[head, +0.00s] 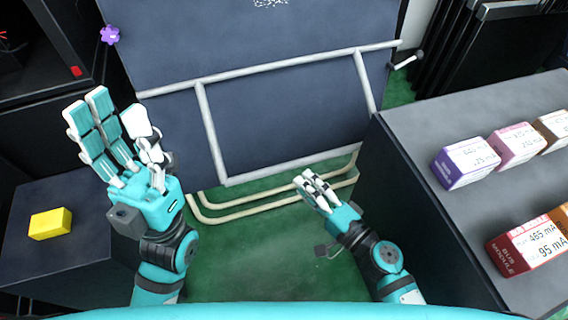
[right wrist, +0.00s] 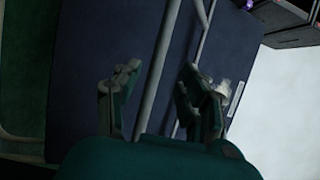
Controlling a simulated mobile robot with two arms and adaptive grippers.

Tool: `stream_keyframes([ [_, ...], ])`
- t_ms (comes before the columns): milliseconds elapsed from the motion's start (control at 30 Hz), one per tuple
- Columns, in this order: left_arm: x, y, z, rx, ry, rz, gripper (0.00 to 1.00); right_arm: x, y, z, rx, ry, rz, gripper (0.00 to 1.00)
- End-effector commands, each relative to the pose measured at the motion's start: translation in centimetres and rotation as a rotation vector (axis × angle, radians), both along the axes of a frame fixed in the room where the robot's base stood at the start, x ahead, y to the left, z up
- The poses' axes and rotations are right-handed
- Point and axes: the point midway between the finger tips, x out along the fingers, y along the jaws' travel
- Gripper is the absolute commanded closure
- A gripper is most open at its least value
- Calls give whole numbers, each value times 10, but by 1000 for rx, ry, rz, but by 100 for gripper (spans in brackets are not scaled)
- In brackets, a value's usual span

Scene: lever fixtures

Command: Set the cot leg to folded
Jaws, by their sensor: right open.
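A dark blue cot panel (head: 270,110) stands upright in the middle of the head view. A pale grey tube frame, which looks like the cot leg (head: 209,130), lies across its face, with two uprights and a bottom bar. In the right wrist view a grey tube (right wrist: 160,70) runs between my right gripper's fingers (right wrist: 160,95); I cannot tell whether they touch it. In the head view my right gripper (head: 316,187) is open, just in front of the frame's bottom bar. My left gripper (head: 118,112) is raised and open, left of the frame, holding nothing.
A grey counter (head: 430,130) with several small labelled boxes stands at the right. A dark low surface (head: 60,275) with a yellow block (head: 50,223) is at the left. Cream tubes (head: 270,206) run low over the green floor. A small lever (head: 406,62) sticks out at the panel's right.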

Motion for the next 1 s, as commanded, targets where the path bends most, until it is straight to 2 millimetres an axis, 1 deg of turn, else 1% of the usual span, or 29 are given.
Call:
stream_keyframes([
  [33,0,0,4,0,1,0,60,10,8,3,0,-3,2,58],
  [200,1,0,8,1,2,0,60,35,30,2,-1,-2,0,58],
  [400,1,0,10,1,2,0,60,55,46,0,-2,-1,-1,58],
  [533,1,0,10,1,3,0,60,60,52,-1,-3,0,0,58],
  [800,1,0,10,1,3,0,60,61,52,-1,-2,1,0,58],
  [833,1,0,10,1,3,0,60,61,52,-1,-2,1,0,59],
  [867,1,0,10,1,4,0,60,61,52,-1,-2,1,0,63],
  [1000,1,0,10,1,4,0,60,61,52,-1,-3,0,0,82],
])
